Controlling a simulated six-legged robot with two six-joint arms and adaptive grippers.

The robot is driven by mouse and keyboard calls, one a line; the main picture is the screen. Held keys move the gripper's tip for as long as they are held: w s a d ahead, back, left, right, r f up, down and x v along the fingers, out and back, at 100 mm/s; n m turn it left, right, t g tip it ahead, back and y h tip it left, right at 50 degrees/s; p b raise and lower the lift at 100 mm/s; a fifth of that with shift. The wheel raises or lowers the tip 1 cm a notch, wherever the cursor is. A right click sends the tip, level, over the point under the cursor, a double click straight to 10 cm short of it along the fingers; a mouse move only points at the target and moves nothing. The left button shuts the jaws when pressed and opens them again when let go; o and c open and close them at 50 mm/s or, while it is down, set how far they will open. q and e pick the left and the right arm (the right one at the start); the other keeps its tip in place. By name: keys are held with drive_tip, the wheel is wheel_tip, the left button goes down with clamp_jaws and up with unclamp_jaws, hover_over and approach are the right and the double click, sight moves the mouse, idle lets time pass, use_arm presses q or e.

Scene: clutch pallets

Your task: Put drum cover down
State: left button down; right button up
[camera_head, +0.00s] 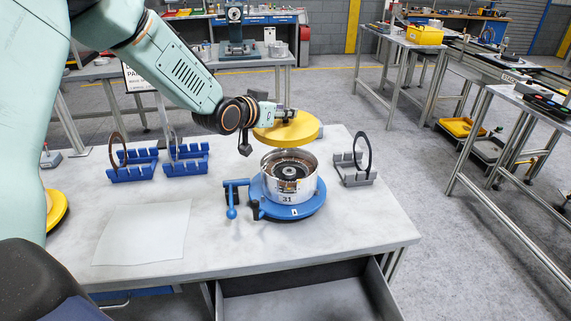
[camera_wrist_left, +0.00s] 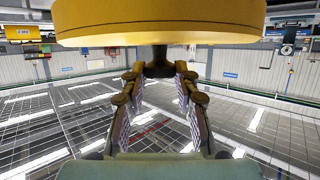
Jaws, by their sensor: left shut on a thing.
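The drum cover is a round yellow disc (camera_head: 288,131) with a dark knob on top. It hangs above the open silver drum (camera_head: 290,182), marked 31, with a gap between them. The drum stands upright on a round blue base (camera_head: 290,209), and ringed parts show inside it. My left gripper (camera_head: 284,113) is shut on the cover's knob. In the left wrist view the cover (camera_wrist_left: 160,18) fills the top, with its dark stem between the two fingers (camera_wrist_left: 160,70). My right gripper is not in view.
The drum stands on a light table (camera_head: 250,240) with a blue-handled clamp (camera_head: 232,197) beside it. Blue racks (camera_head: 132,172) holding rings are to the left, a grey rack (camera_head: 355,176) with a dark ring to the right. A pale sheet (camera_head: 143,233) lies front left.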

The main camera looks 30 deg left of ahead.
use_arm(q)
drive_tip(key=shift+w, duration=0.25)
drive_tip(key=shift+w+d+f, duration=0.1)
drive_tip(key=shift+d, duration=0.2)
drive_tip(key=shift+s+d+f, duration=0.15)
drive_tip(key=shift+d+f, duration=0.05)
drive_tip(key=shift+f, duration=0.4)
drive_tip(key=shift+s+d+f, duration=0.15)
drive_tip(key=shift+d+f, duration=0.05)
drive_tip(key=shift+f, duration=0.4)
wheel_tip(320, 180, down, 8)
drive_tip(key=shift+a, duration=0.2)
drive_tip(key=c, duration=1.4)
unclamp_jaws()
drive_tip(key=o, duration=0.4)
drive_tip(key=shift+a, duration=0.25)
drive_tip(key=shift+d, duration=0.1)
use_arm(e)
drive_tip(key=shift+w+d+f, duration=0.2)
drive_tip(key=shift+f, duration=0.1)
